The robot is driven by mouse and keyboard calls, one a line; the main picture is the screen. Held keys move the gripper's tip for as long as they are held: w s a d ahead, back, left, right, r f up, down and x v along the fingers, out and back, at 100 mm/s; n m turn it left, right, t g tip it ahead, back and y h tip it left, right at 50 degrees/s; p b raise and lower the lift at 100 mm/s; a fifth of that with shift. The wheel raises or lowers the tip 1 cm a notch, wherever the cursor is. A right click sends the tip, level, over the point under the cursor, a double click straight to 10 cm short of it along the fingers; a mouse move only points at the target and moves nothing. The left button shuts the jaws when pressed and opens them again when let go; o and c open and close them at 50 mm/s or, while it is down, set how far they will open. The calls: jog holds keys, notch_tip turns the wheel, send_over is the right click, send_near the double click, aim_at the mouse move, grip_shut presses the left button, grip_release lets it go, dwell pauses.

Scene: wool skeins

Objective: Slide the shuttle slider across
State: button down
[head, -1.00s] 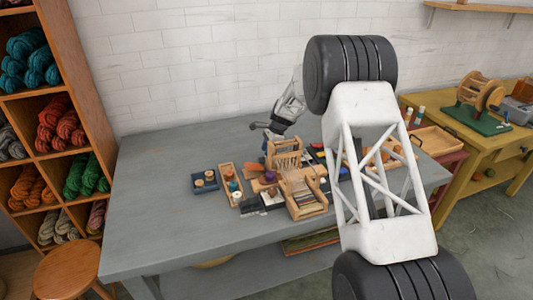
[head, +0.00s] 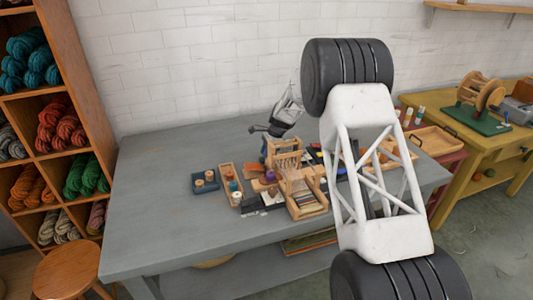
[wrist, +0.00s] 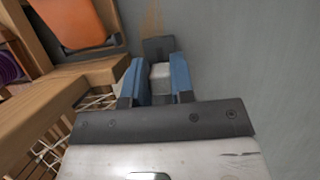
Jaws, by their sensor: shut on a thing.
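My gripper (wrist: 158,82) shows in the wrist view with its two blue fingers shut on a small pale grey block (wrist: 160,72), which appears to be the shuttle slider. A dark grey piece (wrist: 157,47) sits just beyond the block, in line with it. The wooden loom frame (wrist: 75,90) with pale threads lies left of the fingers. The slider is too small to make out there.
The grey table (head: 160,220) is clear to the left. A dark tray (head: 203,186) and a wooden tray (head: 225,172) with spools stand left of the loom. An orange piece (wrist: 72,22) lies beyond the loom frame in the wrist view. A white brick wall rises behind.

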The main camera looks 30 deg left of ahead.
jog(key=w+d, duration=0.6)
jog(key=shift+w+d, duration=0.35)
jog(key=c, duration=1.2)
grip_release()
jog(key=shift+w+d, duration=0.1)
jog(key=shift+c, duration=0.2)
jog(key=shift+r, duration=0.5)
jog(key=v, duration=0.6)
jog(key=shift+w+d+r, duration=0.2)
jog(key=shift+r, duration=0.15)
